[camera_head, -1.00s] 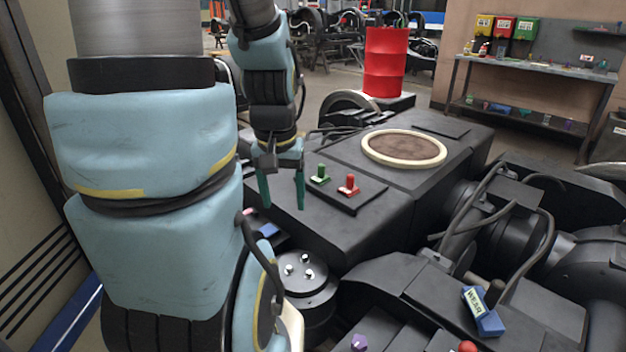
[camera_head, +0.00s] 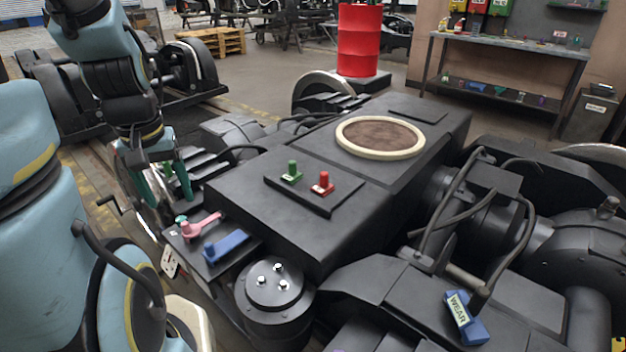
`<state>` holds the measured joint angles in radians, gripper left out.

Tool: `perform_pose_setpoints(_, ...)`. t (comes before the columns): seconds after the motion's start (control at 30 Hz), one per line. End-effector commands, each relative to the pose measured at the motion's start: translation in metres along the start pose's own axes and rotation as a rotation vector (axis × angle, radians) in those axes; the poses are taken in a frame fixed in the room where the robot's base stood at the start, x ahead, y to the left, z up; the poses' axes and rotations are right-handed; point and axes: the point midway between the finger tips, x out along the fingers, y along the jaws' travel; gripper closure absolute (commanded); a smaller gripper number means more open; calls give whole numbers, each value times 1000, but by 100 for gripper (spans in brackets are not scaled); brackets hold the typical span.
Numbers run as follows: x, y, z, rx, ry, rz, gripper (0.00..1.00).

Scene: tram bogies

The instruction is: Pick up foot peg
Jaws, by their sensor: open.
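I cannot tell for certain which piece is the foot peg. Peg-like pieces with flat bases are a green peg (camera_head: 291,173) and a red peg (camera_head: 322,184) on a dark plate (camera_head: 310,199) on the bogie top. A pink piece (camera_head: 200,226) and a blue piece (camera_head: 226,246) lie on a lower dark shelf (camera_head: 246,257) at the bogie's left end. A small green-topped piece (camera_head: 181,219) is beside the pink one. My gripper (camera_head: 168,199) has its teal fingers apart and empty, pointing down, above and left of the pink piece.
A round black unit with bolts (camera_head: 274,285) stands right of the shelf. A crank handle (camera_head: 110,202) sticks out left. A blue WEAR block (camera_head: 465,318) lies on the right frame. A red drum (camera_head: 359,40) and a workbench (camera_head: 510,49) are behind.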

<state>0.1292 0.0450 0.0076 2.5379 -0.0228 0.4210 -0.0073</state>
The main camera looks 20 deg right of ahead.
Motion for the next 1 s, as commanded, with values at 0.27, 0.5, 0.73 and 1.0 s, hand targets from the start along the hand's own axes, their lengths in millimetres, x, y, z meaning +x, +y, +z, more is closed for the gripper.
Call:
perform_pose_setpoints(0.27, 10, 24, -34, -29, -10, 27, 31)
perform_pose_setpoints(0.5, 27, 61, -76, -63, -17, 43, 31)
perform_pose_setpoints(0.73, 65, 134, -134, -90, 3, 27, 31)
perform_pose_setpoints(1.0, 116, 264, -185, -44, 125, -13, 31)
